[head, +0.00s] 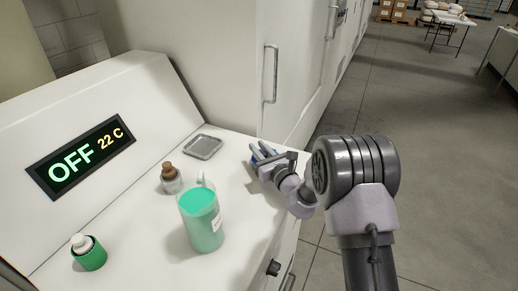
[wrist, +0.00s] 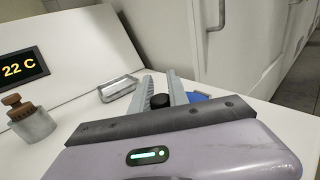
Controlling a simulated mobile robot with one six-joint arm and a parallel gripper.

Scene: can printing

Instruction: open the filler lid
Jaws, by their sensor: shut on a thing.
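My gripper (head: 264,160) is over the right part of the white counter top, near its right edge. In the wrist view, a round black knob (wrist: 160,101) sits between the two grey fingers of my gripper (wrist: 161,88), and they are shut on it. A flat blue piece (wrist: 198,97) shows beside the right finger, low on the counter. Some of the same blue (head: 257,156) shows by the fingers in the head view. The fingers hide much of it. I cannot tell whether the knob and the blue piece are one lid.
A grey tray (head: 203,147), a brown-stoppered jar (head: 171,181), a jug of green liquid (head: 204,225) and a green pot (head: 89,255) stand left of my gripper. The sloped panel's display (head: 80,156) reads "OFF 22 C". A tall white cabinet (head: 225,60) stands behind.

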